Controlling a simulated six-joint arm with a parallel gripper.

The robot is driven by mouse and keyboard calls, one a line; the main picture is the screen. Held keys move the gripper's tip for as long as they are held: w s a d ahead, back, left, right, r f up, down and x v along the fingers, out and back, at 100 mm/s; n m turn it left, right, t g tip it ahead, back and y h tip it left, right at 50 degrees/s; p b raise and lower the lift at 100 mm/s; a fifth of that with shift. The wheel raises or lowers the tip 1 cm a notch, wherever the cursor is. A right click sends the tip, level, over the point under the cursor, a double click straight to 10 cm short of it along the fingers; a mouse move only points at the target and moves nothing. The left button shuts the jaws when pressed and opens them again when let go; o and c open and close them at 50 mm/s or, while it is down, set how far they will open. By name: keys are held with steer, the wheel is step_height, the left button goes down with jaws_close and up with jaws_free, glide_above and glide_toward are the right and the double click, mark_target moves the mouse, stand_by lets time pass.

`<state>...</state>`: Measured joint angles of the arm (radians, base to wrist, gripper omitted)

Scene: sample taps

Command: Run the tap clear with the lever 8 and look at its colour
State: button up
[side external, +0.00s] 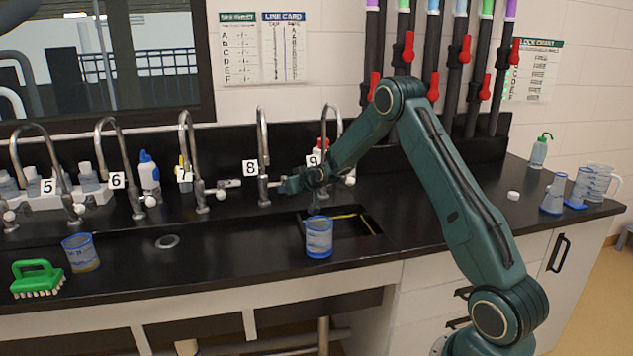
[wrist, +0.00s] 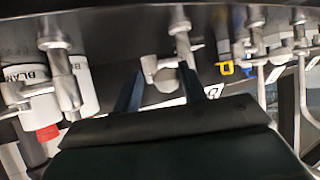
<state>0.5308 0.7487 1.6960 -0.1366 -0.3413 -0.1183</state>
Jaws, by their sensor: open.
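Tap 8 (side external: 262,150) is a silver gooseneck tap behind the black counter, with its white number label 8 (side external: 250,168) beside it. My gripper (side external: 284,186) is close to the right of its base, at the height of its lever, which the gripper mostly hides in the side view. In the wrist view my open gripper (wrist: 161,76) has a silver tap handle (wrist: 158,66) between its two dark fingers; I cannot see contact. A clear beaker with blue markings (side external: 319,238) stands at the sink's front edge, below my wrist. No water stream is visible.
The sink opening (side external: 358,222) lies below my forearm. Tap 9 (side external: 331,135) is close behind my arm. Taps 5 (side external: 62,180) and 6 (side external: 122,165) stand left. A second beaker (side external: 80,254) and a green brush (side external: 38,277) are at the front left.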

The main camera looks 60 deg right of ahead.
steer(key=shift+s+d, duration=0.35)
steer(key=shift+d, duration=0.5)
steer(key=shift+s+d, duration=0.4)
steer(key=shift+d, duration=0.5)
steer(key=shift+s+d, duration=0.35)
steer(key=shift+d, duration=0.5)
steer(key=shift+a, duration=0.1)
steer(key=shift+w+a, duration=0.1)
stand_by(1.5)
steer(key=shift+w+a, duration=0.45)
steer(key=shift+a, duration=0.6)
steer(key=shift+w+a, duration=0.4)
steer(key=shift+a, duration=0.65)
steer(key=shift+w+a, duration=0.45)
steer(key=shift+a, duration=0.6)
steer(key=shift+d, duration=0.15)
steer(key=shift+s+d, duration=0.15)
steer(key=shift+d, duration=0.1)
steer(key=v, duration=0.7)
steer(key=shift+a, duration=0.1)
